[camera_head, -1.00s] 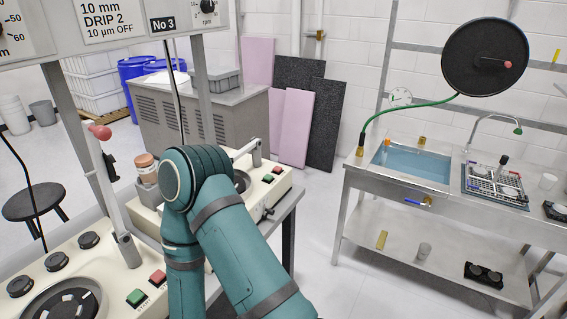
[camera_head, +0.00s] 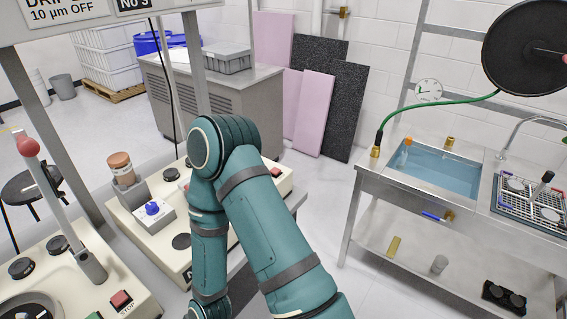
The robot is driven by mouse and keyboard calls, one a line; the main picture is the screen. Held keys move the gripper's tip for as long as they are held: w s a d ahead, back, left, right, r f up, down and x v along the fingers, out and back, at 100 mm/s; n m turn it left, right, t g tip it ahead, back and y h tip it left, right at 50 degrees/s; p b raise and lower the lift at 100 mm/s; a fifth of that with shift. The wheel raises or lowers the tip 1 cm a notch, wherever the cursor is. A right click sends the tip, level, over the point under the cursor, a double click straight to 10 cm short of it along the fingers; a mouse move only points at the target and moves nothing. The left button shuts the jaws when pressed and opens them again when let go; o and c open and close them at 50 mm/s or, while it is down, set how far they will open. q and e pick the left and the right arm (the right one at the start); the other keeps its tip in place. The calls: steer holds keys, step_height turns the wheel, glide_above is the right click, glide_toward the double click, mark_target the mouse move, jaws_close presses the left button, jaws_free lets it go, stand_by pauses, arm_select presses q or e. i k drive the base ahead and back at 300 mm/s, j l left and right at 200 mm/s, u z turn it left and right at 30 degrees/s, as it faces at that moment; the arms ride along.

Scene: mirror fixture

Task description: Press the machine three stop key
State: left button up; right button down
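A "No 3" sign (camera_head: 132,4), cut by the top edge, hangs on the overhead panel. Below it stands a cream machine (camera_head: 150,240) with a blue knob (camera_head: 152,208) and a copper-topped cylinder (camera_head: 121,168). My teal arm covers much of this machine, and a dark label on its front is partly hidden. The nearer machine at lower left has a red key (camera_head: 121,300) beside a green key (camera_head: 95,316). My arm's elbow is up and its forearm points down out of view. Neither gripper shows.
A red-knobbed lever (camera_head: 60,210) rises from the nearer machine. A steel sink bench (camera_head: 400,190) with a green hose stands at right. A grey cabinet (camera_head: 215,95) and leaning pink and black boards (camera_head: 345,110) are behind. Floor between machine and bench is clear.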

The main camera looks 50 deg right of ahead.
mark_target(275, 171)
steer(key=l, duration=0.85)
steer(key=i+l, duration=0.1)
steer(key=l, duration=0.75)
steer(key=i+l, duration=0.1)
steer(key=l, duration=0.75)
